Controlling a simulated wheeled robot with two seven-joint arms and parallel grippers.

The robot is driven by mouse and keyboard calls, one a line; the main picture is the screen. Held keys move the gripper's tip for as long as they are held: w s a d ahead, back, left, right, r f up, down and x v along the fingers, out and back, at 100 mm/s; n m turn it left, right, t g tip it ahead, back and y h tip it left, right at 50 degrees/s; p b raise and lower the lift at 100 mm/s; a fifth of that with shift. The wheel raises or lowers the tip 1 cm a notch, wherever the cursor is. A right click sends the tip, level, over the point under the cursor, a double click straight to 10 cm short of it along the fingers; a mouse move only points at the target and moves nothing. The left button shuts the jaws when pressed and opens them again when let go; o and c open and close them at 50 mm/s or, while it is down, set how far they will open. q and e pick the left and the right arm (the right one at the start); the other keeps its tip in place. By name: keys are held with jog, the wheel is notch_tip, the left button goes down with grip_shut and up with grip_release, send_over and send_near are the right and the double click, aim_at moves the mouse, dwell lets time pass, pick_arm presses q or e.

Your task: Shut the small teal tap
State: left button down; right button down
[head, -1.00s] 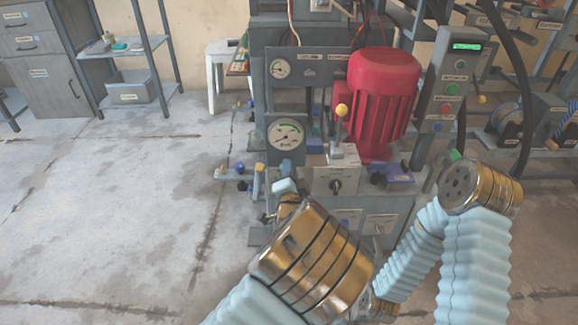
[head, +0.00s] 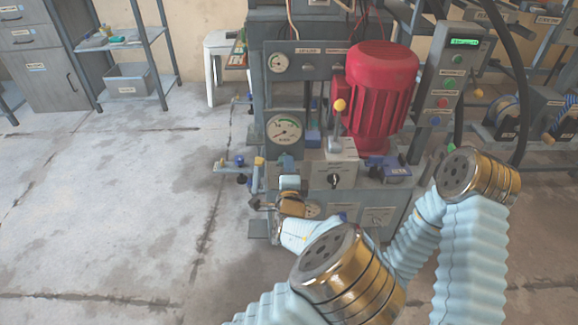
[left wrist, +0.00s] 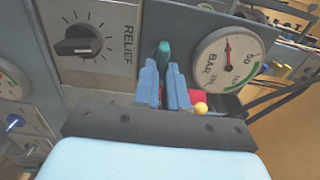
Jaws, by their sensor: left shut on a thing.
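The small teal tap (left wrist: 164,48) shows in the left wrist view as a narrow upright handle between the RELIEF panel and a BAR gauge. My left gripper (left wrist: 162,70) has its two blue fingers shut on the tap, one on each side. The fingers cover its lower part. In the head view the left wrist is low at the press's front left, and the tap is hidden there.
A black RELIEF knob (left wrist: 78,42) sits left of the tap, and the BAR gauge (left wrist: 228,58) is close on its right. The press also carries a yellow-knobbed lever (head: 340,106), a red motor (head: 382,95) and a button box (head: 445,90). The floor at left is clear.

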dwell(0.3)
pick_arm(q)
jog(key=c, duration=1.2)
grip_release()
jog(key=s, duration=1.3)
jog(key=shift+s, duration=0.4)
